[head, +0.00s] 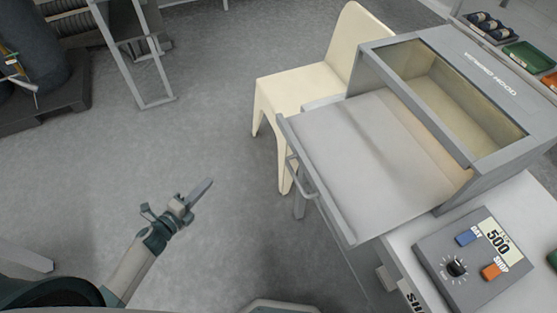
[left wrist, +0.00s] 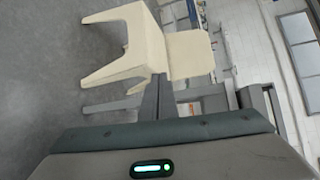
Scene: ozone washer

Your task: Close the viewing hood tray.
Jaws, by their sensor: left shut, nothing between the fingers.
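The viewing hood (head: 462,100) is a grey box with a glass window on top, at the right of the head view. Its grey tray (head: 365,150) is pulled far out toward the left. A bar handle (head: 299,178) is on the tray's front edge. My left gripper (head: 205,187) is shut and empty, in the air to the left of the handle and apart from it. In the left wrist view the shut fingers (left wrist: 153,97) point toward the chair. My right gripper is not in view.
A cream chair (head: 310,80) stands behind the tray, close to it. A control box (head: 485,262) with a dial and buttons sits on the table in front of the hood. A grey metal frame (head: 140,60) stands at the upper left. The floor between it and the tray is clear.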

